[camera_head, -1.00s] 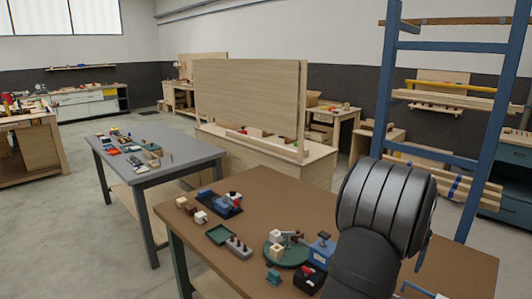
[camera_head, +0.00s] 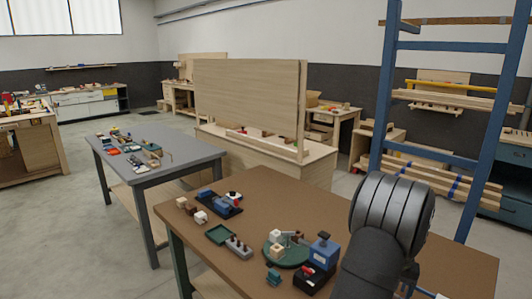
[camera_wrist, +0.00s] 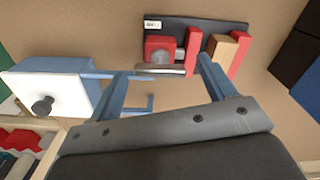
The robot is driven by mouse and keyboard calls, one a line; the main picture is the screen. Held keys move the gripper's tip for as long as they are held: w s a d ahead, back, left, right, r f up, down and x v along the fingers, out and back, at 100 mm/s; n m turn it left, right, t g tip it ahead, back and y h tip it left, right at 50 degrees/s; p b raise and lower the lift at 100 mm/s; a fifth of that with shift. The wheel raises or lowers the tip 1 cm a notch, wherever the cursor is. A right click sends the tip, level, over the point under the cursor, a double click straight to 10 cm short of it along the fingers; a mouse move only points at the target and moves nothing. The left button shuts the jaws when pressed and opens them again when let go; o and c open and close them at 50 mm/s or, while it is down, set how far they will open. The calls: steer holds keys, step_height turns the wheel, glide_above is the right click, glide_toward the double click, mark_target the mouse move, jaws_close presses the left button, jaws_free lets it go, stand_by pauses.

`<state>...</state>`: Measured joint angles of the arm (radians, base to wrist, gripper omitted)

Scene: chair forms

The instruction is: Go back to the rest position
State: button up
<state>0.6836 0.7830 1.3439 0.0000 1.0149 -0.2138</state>
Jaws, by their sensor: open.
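My gripper (camera_wrist: 161,70) shows in the wrist view with its two blue fingers spread apart and nothing held between them. It hangs above the brown tabletop (camera_wrist: 110,30). Beyond the fingertips lies a black tray (camera_wrist: 180,25) with red blocks and a tan block. A blue box with a white face and dark knob (camera_wrist: 42,104) is to the left of the fingers. In the head view my arm covers the right part of the brown table (camera_head: 300,205), and the fingers are mostly hidden behind it.
The brown table holds a green round base (camera_head: 287,255), a blue block (camera_head: 323,250), a green tray (camera_head: 220,234) and a grey block with pegs (camera_head: 238,246). A blue rack (camera_head: 490,130) stands behind my arm. The table's back middle is clear.

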steer(key=n, duration=1.2)
steer(key=shift+n, duration=0.3)
steer(key=o, duration=0.5)
steer(key=s+d+r+m+t+h, duration=0.3)
steer(key=s+d+r+m, duration=0.95)
steer(key=r+m, duration=0.3)
steer(key=shift+m, duration=0.35)
steer(key=x, duration=1)
steer(key=shift+s+f, duration=0.2)
steer(key=shift+s, duration=0.15)
